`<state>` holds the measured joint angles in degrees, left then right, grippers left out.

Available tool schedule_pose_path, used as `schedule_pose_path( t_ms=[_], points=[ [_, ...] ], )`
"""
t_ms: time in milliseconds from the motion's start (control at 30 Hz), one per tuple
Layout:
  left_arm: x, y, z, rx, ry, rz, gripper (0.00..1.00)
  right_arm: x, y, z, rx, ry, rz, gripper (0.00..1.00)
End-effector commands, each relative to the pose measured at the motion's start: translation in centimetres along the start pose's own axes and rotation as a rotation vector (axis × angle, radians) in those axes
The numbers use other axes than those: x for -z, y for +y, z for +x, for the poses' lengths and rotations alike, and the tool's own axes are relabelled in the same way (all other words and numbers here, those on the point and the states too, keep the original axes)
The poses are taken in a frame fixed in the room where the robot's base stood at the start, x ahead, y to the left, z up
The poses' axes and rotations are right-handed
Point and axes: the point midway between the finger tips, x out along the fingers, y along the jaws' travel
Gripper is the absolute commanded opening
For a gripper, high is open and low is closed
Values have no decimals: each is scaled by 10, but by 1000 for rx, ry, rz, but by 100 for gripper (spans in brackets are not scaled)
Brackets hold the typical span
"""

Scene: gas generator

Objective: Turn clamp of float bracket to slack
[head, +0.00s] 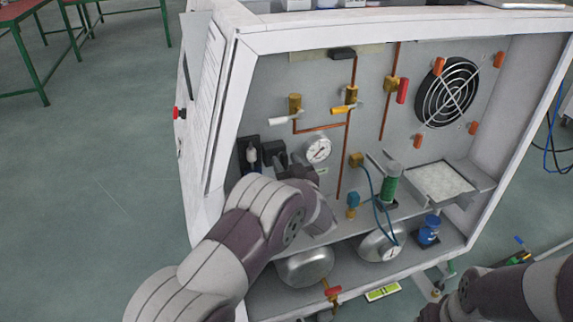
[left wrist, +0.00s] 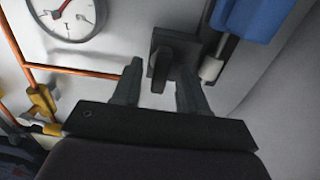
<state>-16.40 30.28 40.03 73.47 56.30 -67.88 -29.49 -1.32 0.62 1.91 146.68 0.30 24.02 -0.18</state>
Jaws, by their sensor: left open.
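A black square plate with a dark upright knob (left wrist: 160,66), which looks like the clamp of the float bracket, sits on the panel in the left wrist view. My left gripper (left wrist: 158,80) is open, with one finger on each side of the knob. I cannot tell whether either finger touches it. In the head view my left gripper (head: 290,165) is at the left part of the panel, beside black bracket parts (head: 250,154) holding a pale cylinder. The gripper and wrist partly hide this area. My right arm (head: 515,295) is at the lower right; its gripper's state is unclear.
A round gauge (head: 318,149), copper pipes with valves (head: 347,105) and a fan (head: 447,92) are on the panel. The white cabinet frame (head: 220,125) stands close on the left. Metal tanks (head: 305,267) lie below.

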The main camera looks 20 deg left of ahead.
Motion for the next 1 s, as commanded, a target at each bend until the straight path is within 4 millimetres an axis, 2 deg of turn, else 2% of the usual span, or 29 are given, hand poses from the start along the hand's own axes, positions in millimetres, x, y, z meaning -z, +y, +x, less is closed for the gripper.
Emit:
schedule_pose_path(
  t_ms=[67,100,200,667,1000],
  points=[
    [0,0,0,0,0,0,43,0,0,0,0,0,0,78],
    [0,0,0,0,0,0,30,0,0,0,0,0,0,78],
    [0,0,0,0,0,0,0,0,0,0,0,0,0,78],
    [-1,0,0,0,0,-75,0,0,0,4,0,0,0,78],
    [-3,-2,0,1,1,-348,0,-2,0,16,0,0,0,78]
  ],
)
